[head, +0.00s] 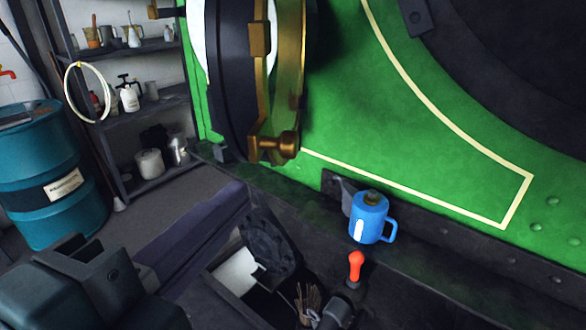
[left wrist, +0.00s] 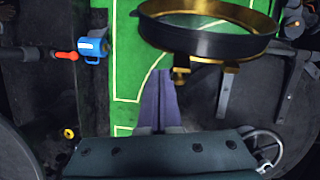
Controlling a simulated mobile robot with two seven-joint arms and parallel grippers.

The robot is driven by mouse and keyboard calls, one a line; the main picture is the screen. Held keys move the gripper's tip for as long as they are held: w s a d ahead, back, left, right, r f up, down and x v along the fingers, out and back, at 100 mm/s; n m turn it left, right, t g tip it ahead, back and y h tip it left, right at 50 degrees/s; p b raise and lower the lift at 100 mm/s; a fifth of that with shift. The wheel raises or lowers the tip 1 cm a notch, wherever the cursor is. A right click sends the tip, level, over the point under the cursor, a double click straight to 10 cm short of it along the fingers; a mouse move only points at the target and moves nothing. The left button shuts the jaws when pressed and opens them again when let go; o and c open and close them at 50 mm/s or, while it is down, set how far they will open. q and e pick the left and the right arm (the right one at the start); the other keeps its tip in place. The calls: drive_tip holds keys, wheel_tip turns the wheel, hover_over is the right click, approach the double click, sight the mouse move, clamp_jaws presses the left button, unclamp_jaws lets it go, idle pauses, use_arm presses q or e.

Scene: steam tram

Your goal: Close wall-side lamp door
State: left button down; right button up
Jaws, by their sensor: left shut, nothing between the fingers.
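A large round lamp (head: 233,85) with a dark drum and a pale face stands out from the green panel in the head view. A brass ring (head: 291,75) with a knob (head: 286,146) is on its right side. I cannot tell how far this door stands from shut. In the left wrist view the lamp's dark drum (left wrist: 200,38) and brass rim (left wrist: 262,22) show, with brass fittings below. My left gripper (head: 240,188) is shut and empty, its purple-grey fingers low and left of the knob. It also shows in the left wrist view (left wrist: 160,75), just left of the fittings, apparently apart from them.
A blue mug-like can (head: 368,220) stands on the dark ledge, with a red-handled lever (head: 356,265) in front. An open dark compartment (head: 262,300) lies below. A teal drum (head: 40,205) and loaded shelves (head: 155,95) stand at the left.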

use_arm(q)
drive_tip(key=w+d+m+h+p, duration=0.1)
drive_tip(key=w+d+m+h, duration=0.15)
drive_tip(key=w+d, duration=0.5)
drive_tip(key=shift+m+t, duration=0.25)
drive_tip(key=shift+t, duration=0.05)
drive_tip(key=shift+w+a+f+p, duration=0.15)
drive_tip(key=shift+a+p, duration=0.2)
drive_tip(key=shift+a, duration=0.4)
drive_tip(key=shift+w+a+f+p, duration=0.2)
drive_tip(key=shift+a+p, duration=0.2)
drive_tip(key=shift+a, duration=0.35)
drive_tip(key=shift+w+a+f+p, duration=0.15)
drive_tip(key=shift+a+p, duration=0.2)
drive_tip(key=shift+a, duration=0.4)
use_arm(e)
drive_tip(key=shift+r, duration=0.8)
